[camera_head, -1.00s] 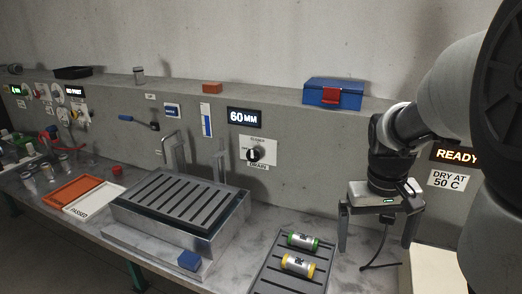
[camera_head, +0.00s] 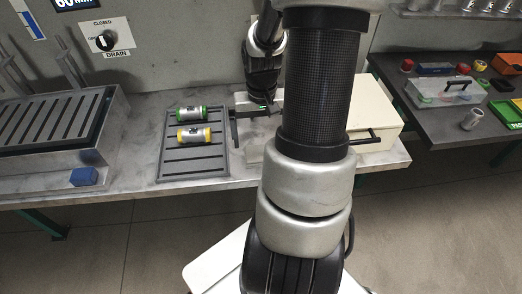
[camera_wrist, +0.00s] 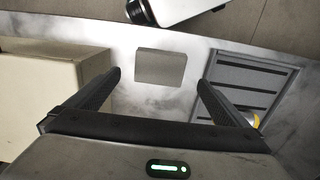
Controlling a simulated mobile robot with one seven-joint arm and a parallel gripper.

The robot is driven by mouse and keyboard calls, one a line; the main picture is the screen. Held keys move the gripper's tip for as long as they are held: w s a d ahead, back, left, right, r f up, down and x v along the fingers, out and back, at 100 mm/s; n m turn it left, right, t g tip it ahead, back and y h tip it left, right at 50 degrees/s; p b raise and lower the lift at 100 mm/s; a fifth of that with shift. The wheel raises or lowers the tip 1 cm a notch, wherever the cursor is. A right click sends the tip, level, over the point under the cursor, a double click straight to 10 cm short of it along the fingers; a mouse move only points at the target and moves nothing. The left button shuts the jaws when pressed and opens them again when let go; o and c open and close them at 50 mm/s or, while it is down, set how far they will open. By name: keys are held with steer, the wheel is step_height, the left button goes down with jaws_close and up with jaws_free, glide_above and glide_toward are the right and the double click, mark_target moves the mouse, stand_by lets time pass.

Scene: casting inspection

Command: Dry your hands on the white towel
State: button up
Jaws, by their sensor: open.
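My gripper (camera_wrist: 158,77) is open and empty, pointing down over the metal bench; in the head view (camera_head: 257,130) my arm hides much of it. In the wrist view a flat, pale grey square (camera_wrist: 160,67) lies on the bench between the fingertips, apart from both. Part of a pale patch also shows in the head view (camera_head: 253,150), beside my arm. I cannot tell for sure whether this square is the white towel; no other towel is clear.
Left of the gripper, a dark slotted tray (camera_head: 190,166) holds a green-ended cylinder (camera_head: 190,113) and a yellow-ended one (camera_head: 195,135). On the right is a cream box (camera_head: 380,105) with a black handle. A grated basin (camera_head: 50,130) and blue block (camera_head: 83,177) are further left.

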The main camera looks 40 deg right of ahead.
mark_target(261, 151)
step_height(261, 151, down, 6)
steer(key=shift+f+b, duration=0.15)
steer(key=shift+b, duration=0.4)
steer(key=c, duration=1.2)
steer(key=shift+o, duration=0.2)
steer(key=o, duration=1.1)
steer(key=shift+o, duration=0.2)
step_height(261, 151, up, 18)
steer(key=p, duration=0.3)
steer(key=shift+f, duration=0.2)
